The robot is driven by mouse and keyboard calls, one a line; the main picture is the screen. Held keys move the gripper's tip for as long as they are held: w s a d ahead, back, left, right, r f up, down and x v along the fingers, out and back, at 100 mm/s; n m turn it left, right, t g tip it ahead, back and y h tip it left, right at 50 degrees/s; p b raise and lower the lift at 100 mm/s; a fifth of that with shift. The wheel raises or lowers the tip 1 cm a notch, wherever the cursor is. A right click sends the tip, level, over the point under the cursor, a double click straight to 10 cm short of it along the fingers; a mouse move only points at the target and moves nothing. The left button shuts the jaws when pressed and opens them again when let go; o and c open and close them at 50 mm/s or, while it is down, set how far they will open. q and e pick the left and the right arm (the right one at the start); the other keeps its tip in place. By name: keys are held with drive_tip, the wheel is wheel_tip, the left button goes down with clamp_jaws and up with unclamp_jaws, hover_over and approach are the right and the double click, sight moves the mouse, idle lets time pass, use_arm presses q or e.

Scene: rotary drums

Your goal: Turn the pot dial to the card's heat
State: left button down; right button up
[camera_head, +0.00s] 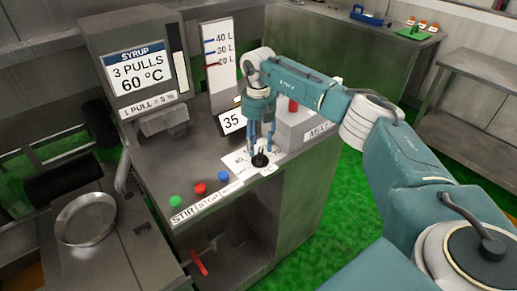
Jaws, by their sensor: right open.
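The card (137,72) reads SYRUP, 3 PULLS, 60 °C and stands upright at the back left of the console. The pot dial (261,160) is a small black knob on a white scale plate (236,160) near the console's front edge. Its pointer direction is too small to tell. My right gripper (262,148) points down with its blue fingers apart, right over the dial. I cannot tell whether the fingertips reach down beside the knob. A tilted white display (231,122) reads 35, partly hidden by the gripper. My left gripper is out of view.
Green, red and blue buttons (199,188) line the front left of the console. A grey MIX box (300,128) with a red knob stands close right of the gripper. A level gauge (219,56) stands behind. A round metal pan (86,219) is at left.

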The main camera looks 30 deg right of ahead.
sight(259, 152)
wheel_tip(259, 152, up, 9)
drive_tip(key=shift+r, duration=0.2)
idle(0.6)
